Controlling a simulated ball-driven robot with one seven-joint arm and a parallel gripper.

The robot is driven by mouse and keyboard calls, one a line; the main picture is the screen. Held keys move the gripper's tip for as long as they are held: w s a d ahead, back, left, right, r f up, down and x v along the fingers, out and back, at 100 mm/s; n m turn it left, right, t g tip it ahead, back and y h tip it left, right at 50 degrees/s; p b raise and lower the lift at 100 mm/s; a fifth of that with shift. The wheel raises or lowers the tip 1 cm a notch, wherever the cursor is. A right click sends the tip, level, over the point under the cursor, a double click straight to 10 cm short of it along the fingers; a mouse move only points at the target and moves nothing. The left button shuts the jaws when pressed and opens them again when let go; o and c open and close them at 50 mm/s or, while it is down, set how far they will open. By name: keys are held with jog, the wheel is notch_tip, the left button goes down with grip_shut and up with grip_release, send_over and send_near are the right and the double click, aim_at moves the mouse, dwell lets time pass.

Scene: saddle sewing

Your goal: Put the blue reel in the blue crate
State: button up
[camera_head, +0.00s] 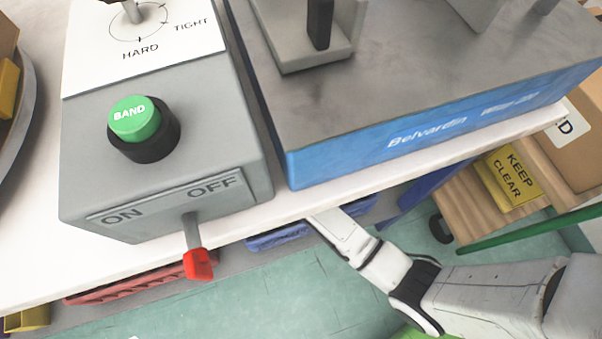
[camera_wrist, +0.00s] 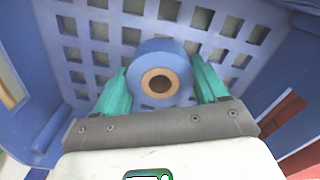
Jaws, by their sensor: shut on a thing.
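In the wrist view, the blue reel (camera_wrist: 160,58) with a tan core sits between the two teal fingers of my gripper (camera_wrist: 159,85), which is shut on it. Behind and around the reel is the blue crate (camera_wrist: 45,105) with a grid of square holes. The reel is over or inside the crate; I cannot tell whether it touches the bottom. In the head view, my arm reaches under the white table edge, and my gripper and the reel are hidden. Part of a blue crate (camera_head: 277,238) shows below the table edge.
A grey control box (camera_head: 165,190) with a green BAND button (camera_head: 134,119) and a red-tipped switch (camera_head: 198,263) stands on the white table. A blue-sided machine (camera_head: 420,130) is beside it. A red crate (camera_head: 150,284) lies below the table, left of the blue one.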

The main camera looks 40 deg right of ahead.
jog(key=shift+f+b, duration=0.7)
jog(key=shift+f, duration=0.95)
jog(key=shift+f, duration=0.1)
jog(key=o, duration=1.2)
jog(key=shift+c, duration=0.2)
notch_tip(320, 180, up, 12)
jog(key=p, duration=0.5)
